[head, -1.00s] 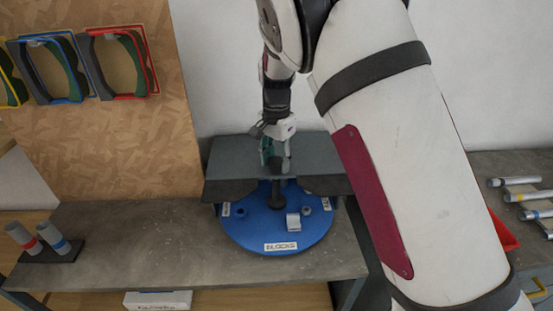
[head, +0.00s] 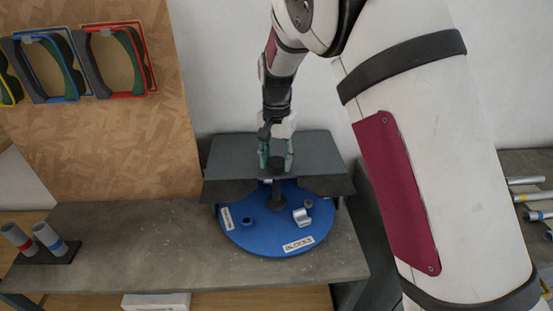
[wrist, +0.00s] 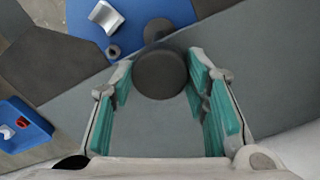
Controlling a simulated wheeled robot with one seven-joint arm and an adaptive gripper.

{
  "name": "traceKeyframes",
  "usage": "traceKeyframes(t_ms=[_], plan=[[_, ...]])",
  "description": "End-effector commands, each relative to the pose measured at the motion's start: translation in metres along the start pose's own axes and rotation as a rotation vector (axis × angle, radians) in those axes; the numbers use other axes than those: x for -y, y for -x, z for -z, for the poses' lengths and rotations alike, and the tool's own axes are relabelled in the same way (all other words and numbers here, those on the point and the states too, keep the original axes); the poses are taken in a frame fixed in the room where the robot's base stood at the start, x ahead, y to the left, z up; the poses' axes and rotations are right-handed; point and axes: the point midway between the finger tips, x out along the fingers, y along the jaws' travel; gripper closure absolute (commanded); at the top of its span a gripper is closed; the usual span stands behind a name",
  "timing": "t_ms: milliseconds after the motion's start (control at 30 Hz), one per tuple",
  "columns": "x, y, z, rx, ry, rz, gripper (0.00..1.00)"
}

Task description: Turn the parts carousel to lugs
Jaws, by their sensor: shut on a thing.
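The parts carousel (head: 262,237) is a blue disc on the grey bench, partly under a dark grey cover (head: 235,157). Its "BLOCKS" label (head: 298,244) faces the front right; another label (head: 227,219) at the left edge is too small to read. A black knob (head: 277,163) tops a dark post at the disc's middle. My gripper (head: 276,158) is shut on this knob from above. In the wrist view the round knob (wrist: 161,72) sits between the teal finger pads. The back of the disc is hidden under the cover, and no lugs label is readable.
A silver block (head: 302,216) and small round parts stand on the disc. A holder with two grey tubes (head: 48,240) stands at the bench's left end. Coloured frames (head: 120,65) hang on the board. The bench between holder and carousel is clear.

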Motion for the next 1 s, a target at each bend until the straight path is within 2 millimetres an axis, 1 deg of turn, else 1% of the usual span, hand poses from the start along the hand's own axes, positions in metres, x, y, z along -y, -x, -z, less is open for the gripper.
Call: traceKeyframes(t_ms=[1000], plan=[[0.0005, -0.0001, 0.001, -0.001, 0.508, 0.002, 1.0]])
